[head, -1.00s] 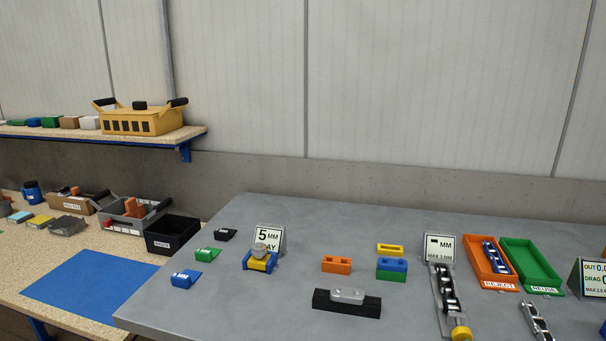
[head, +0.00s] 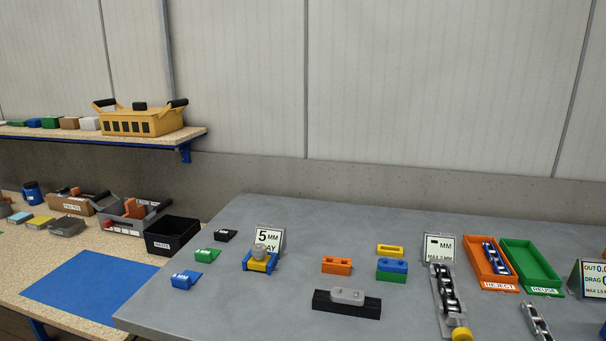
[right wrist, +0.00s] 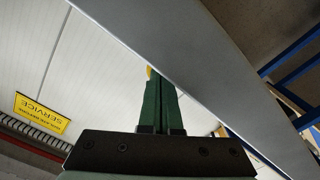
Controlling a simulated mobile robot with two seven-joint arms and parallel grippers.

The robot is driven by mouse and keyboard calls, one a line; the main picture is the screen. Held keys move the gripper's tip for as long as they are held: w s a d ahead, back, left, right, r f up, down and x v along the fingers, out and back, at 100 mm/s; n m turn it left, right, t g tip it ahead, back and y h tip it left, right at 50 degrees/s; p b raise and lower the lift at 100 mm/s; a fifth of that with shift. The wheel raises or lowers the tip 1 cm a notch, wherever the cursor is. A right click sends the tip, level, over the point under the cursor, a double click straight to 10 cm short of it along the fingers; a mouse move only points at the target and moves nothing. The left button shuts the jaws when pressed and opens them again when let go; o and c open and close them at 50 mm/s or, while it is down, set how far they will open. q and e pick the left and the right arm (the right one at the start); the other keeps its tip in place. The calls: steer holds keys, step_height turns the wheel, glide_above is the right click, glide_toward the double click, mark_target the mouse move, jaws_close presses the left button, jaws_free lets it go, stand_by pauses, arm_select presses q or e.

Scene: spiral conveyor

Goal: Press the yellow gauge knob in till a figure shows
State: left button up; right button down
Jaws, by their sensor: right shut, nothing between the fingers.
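The yellow gauge knob (head: 461,334) is at the near end of a grey gauge (head: 435,300) that holds a dark and silver chain piece. A sign (head: 440,247) behind the gauge shows a black dash before "MM", no figure that I can read. In the right wrist view my right gripper (right wrist: 160,78) has its green fingers together, with nothing between them. A small bit of yellow (right wrist: 149,71) shows just behind the fingertips; I cannot tell if it is the knob or if they touch. Neither gripper is in the head view.
An orange reject tray (head: 478,267) and a green reuse tray (head: 527,259) lie right of the gauge. A second chain piece (head: 536,322) lies at the right front. Coloured blocks (head: 391,268) and a black holder (head: 346,303) stand to the left. The grey table (head: 220,305) is clear at its front left.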

steer(key=shift+w, duration=0.15)
stand_by(0.4)
steer(key=shift+x, duration=0.9)
steer(key=shift+w+d+r, duration=0.1)
steer(key=shift+r, duration=0.15)
stand_by(0.5)
steer(key=shift+s+a+f, duration=0.2)
steer(key=shift+s, duration=0.45)
steer(key=shift+v, duration=2.85)
steer(key=shift+f, duration=0.15)
